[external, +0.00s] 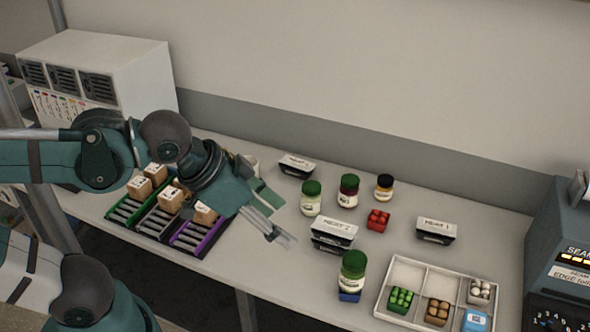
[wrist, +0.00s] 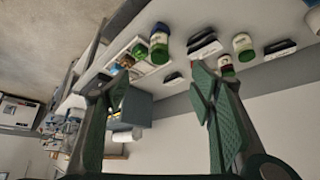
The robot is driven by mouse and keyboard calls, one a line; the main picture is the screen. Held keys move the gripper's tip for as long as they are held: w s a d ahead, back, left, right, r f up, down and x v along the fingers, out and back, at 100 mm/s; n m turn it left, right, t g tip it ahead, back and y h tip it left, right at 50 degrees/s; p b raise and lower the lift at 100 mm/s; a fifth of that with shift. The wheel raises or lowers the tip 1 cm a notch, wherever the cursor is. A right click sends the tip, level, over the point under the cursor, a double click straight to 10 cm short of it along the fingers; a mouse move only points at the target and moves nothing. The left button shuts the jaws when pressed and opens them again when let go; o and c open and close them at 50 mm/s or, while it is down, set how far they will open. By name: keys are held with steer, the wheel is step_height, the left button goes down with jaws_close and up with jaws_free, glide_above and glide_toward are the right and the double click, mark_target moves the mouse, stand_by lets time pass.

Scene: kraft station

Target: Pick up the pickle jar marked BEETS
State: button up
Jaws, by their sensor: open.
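Three green-lidded jars stand on the bench in the external view. The one with dark red contents (external: 348,192) is at the back. A pale green jar (external: 311,199) stands to its left, and a larger green jar (external: 353,270) stands nearer the front on a blue item. The label lettering is too small to read, so I cannot confirm which says BEETS. My gripper (external: 274,217) is open and empty, left of the jars and apart from them. In the wrist view, the open fingers (wrist: 162,88) have jars beyond them, including a green-lidded one (wrist: 159,42).
A small dark-lidded jar (external: 384,188), a red punnet (external: 378,220) and several black-and-white boxes (external: 436,230) stand around the jars. A white divided tray (external: 407,271) holds goods at front right. Colored racks with cartons (external: 171,198) are at left. A blue-grey machine (external: 562,262) stands at right.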

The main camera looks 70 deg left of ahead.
steer(key=shift+o, duration=0.5)
steer(key=n+g+b, duration=0.2)
steer(key=n+g, duration=0.4)
steer(key=n, duration=0.1)
glide_above(349, 179)
steer(key=s+d, duration=0.5)
steer(key=d, duration=0.5)
step_height(349, 179, down, 12)
steer(key=w+a+f, duration=0.1)
steer(key=a+f, duration=0.2)
steer(key=w+a+f+n, duration=0.1)
steer(key=w+a+f, duration=0.1)
steer(key=a+f, duration=0.1)
steer(key=w+a+f+n+g, duration=0.1)
steer(key=w+a+f, duration=0.1)
steer(key=f, duration=0.3)
steer(key=shift+a+f, duration=0.1)
steer(key=shift+a, duration=0.65)
steer(key=shift+a+f, duration=0.4)
steer(key=shift+f, duration=0.2)
